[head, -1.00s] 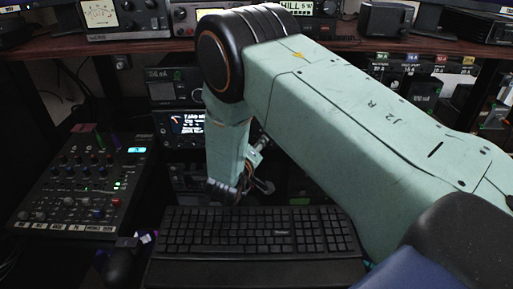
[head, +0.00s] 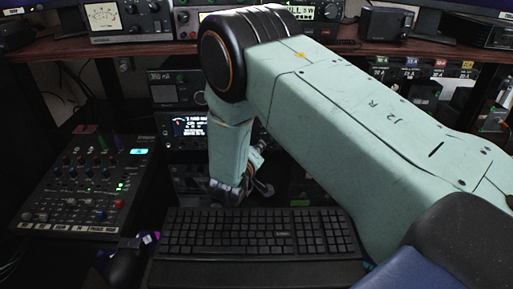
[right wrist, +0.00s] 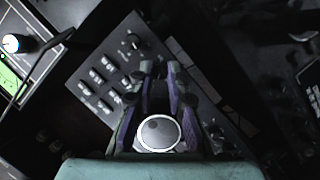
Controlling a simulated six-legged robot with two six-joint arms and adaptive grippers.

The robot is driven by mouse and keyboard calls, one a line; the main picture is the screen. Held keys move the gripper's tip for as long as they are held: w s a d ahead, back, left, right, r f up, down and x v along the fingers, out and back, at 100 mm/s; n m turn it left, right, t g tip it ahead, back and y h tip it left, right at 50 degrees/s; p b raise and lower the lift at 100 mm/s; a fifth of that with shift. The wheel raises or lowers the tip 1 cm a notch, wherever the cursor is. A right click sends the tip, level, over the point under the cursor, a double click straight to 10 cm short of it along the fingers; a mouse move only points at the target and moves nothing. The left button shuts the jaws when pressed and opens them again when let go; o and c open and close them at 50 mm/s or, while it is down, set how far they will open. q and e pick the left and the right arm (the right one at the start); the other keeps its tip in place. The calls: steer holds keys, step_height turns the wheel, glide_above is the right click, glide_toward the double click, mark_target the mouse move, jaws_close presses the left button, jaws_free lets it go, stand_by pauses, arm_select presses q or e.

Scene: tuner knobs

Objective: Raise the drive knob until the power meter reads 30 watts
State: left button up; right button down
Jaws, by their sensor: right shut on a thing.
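My right gripper (head: 262,186) reaches down behind the keyboard to the stacked radio gear; my arm hides much of it in the head view. In the right wrist view its two purple-padded fingers (right wrist: 160,72) are closed together at a dark panel (right wrist: 112,72) with buttons and knobs. They are shut on a knob mostly hidden between the tips; its markings cannot be read. A round pale disc (right wrist: 158,133) shows between the finger bases. An analog meter (head: 102,16) stands on the upper shelf at left; its reading is too small to tell. My left gripper is out of view.
A black keyboard (head: 255,234) lies in front of the gripper, with a mouse (head: 126,262) at its left. A mixer (head: 88,188) stands further left. A lit radio screen (head: 190,126) is just left of my forearm. The shelf edge (head: 130,49) runs above.

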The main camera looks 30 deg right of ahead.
steer(key=shift+s+d+r+m+y+p, duration=0.1)
steer(key=shift+d+r+m+y+p, duration=0.1)
steer(key=shift+m+y+p, duration=0.7)
steer(key=shift+m+t+y+p, duration=0.4)
steer(key=shift+m+y+p, duration=0.35)
steer(key=shift+m, duration=0.65)
steer(key=c, duration=1.3)
jaws_free()
steer(key=shift+d+f, duration=0.1)
steer(key=shift+f, duration=0.05)
steer(key=shift+s, duration=0.1)
steer(key=shift+v, duration=6.05)
